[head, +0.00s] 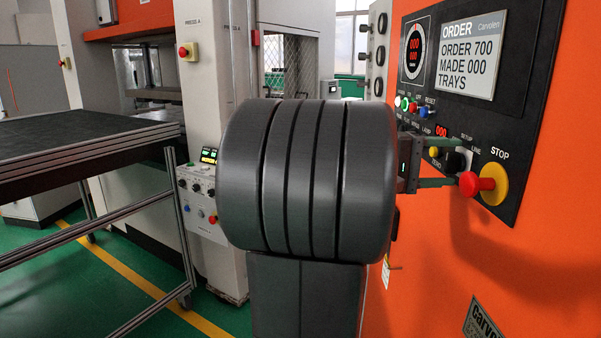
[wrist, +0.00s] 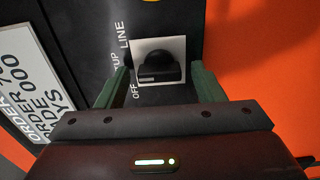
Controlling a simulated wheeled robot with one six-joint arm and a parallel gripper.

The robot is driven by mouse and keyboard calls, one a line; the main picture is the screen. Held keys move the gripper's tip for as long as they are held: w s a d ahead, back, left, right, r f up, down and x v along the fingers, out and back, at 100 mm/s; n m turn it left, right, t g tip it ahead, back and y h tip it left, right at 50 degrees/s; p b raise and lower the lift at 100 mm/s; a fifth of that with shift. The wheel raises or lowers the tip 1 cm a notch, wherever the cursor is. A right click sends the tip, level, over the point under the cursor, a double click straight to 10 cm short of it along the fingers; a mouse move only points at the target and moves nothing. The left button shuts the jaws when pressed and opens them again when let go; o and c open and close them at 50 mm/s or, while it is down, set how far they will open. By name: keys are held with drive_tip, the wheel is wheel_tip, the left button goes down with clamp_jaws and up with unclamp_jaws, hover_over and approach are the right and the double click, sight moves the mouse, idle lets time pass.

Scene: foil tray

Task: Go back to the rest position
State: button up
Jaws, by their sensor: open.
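My gripper (head: 462,163) is at the black control panel of the orange cabinet. In the wrist view its two green fingers (wrist: 159,72) stand apart, one on each side of a black selector knob (wrist: 160,66) on a pale square plate. A gap shows between each finger and the knob, and nothing is held. OFF, LINE and a partly hidden label ending in TUP are printed beside the knob. In the head view the knob is partly hidden by the gripper. My dark arm covers the middle of the head view.
The red STOP button (head: 477,184) on a yellow base sits close right of my fingertips. Coloured buttons (head: 411,106) and a display reading ORDER 700, MADE 000 TRAYS (head: 470,55) are above. A framed dark table (head: 75,140) stands left, before the press.

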drive_tip(key=a+b, duration=0.2)
drive_tip(key=a, duration=1.1)
drive_tip(key=d+p, duration=0.2)
drive_tip(key=d, duration=1.1)
drive_tip(key=shift+d, duration=0.3)
drive_tip(key=m, duration=0.5)
drive_tip(key=shift+a+r+p, duration=0.15)
drive_tip(key=shift+a+p, duration=0.1)
drive_tip(key=shift+p, duration=0.05)
drive_tip(key=m+p, duration=0.1)
drive_tip(key=m, duration=0.3)
drive_tip(key=shift+r+p, duration=0.1)
drive_tip(key=shift+p, duration=0.25)
drive_tip(key=a+b, duration=0.2)
drive_tip(key=a, duration=0.4)
drive_tip(key=shift+s+a, duration=0.15)
drive_tip(key=shift+a, duration=0.15)
